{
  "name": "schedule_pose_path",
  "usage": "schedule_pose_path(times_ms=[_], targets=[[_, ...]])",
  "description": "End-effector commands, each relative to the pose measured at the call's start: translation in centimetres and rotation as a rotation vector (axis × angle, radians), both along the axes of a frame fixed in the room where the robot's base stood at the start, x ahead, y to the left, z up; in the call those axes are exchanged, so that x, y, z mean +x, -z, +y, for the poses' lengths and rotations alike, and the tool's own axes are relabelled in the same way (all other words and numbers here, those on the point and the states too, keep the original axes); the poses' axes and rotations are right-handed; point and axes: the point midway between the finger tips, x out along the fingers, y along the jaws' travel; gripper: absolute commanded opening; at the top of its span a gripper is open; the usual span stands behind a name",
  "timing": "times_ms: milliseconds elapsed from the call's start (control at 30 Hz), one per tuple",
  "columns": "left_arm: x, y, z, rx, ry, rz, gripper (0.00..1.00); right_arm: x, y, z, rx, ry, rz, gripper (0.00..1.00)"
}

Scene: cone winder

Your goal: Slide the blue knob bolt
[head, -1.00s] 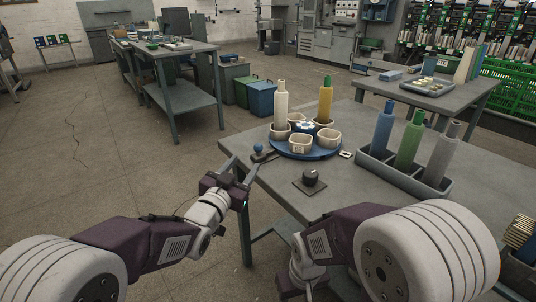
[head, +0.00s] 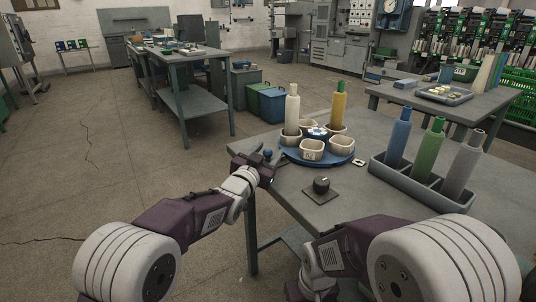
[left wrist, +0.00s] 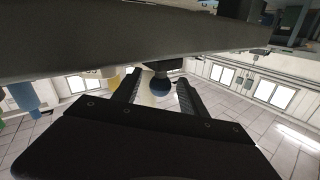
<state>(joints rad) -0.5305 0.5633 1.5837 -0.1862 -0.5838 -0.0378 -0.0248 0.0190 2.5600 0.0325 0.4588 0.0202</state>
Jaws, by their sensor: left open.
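The blue knob (head: 268,154) of the bolt shows at the left edge of the near table, beside the round blue turntable (head: 290,157). My left gripper (head: 266,161) is right at the knob and hides most of the bolt below it. In the left wrist view the blue knob (left wrist: 161,87) sits between the two open fingers of the left gripper (left wrist: 159,92), with gaps visible at its sides. My right forearm shows at the lower right of the head view, but its gripper is out of sight.
The turntable carries several cream cups and two tall cones, one cream (head: 292,112) and one yellow (head: 338,107). A grey rack (head: 420,181) with blue, green and grey cones stands to the right.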

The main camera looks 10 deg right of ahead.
Motion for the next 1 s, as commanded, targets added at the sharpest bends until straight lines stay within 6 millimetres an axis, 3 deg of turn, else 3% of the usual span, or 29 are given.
schedule_pose_path(times_ms=[133,333,1000], targets=[[-0.02,-0.02,0.01,0.0,0.0,0.0,0.5,0.0,-0.02,0.0,0.0,0.0,0.0,0.52],[-0.03,-0.02,0.02,0.0,0.0,0.0,0.0,0.0,-0.02,0.0,0.0,0.0,0.0,0.52],[-0.04,-0.01,0.03,0.0,0.0,0.0,0.0,0.0,-0.02,0.0,0.0,0.0,0.0,0.52]])
